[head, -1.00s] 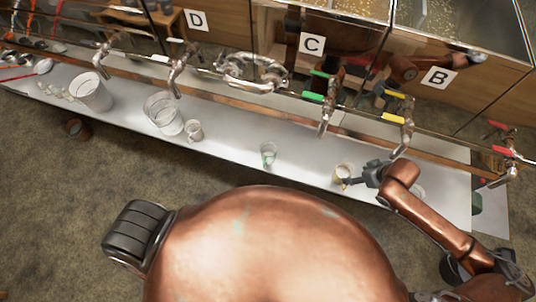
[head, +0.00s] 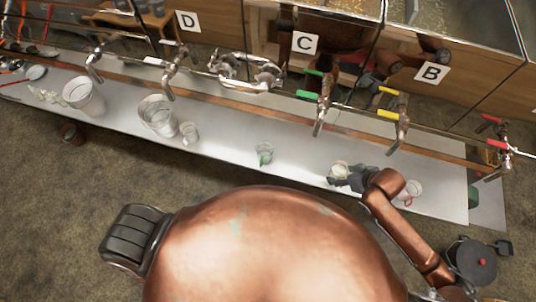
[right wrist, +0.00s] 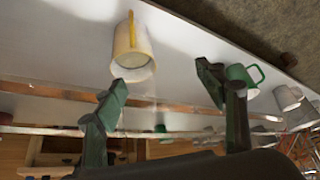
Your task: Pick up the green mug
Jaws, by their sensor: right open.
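The green mug (head: 264,152), a pale cup with a green handle, stands on the white counter left of my right gripper in the head view. In the right wrist view the green mug (right wrist: 243,78) shows beyond the finger on the right, with its green handle out to the right. My right gripper (head: 334,181) is open and empty, close to a yellow-handled mug (head: 341,169). In the right wrist view that yellow-handled mug (right wrist: 132,52) appears ahead of the open fingers (right wrist: 165,90). I cannot tell whether they touch. My left gripper is not in view.
A red-handled mug (head: 411,189) stands to the right of my right gripper. Clear containers (head: 158,115) stand on the counter to the left. Taps with coloured handles (head: 322,100) hang along the counter's back. The counter between the green and yellow-handled mugs is clear.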

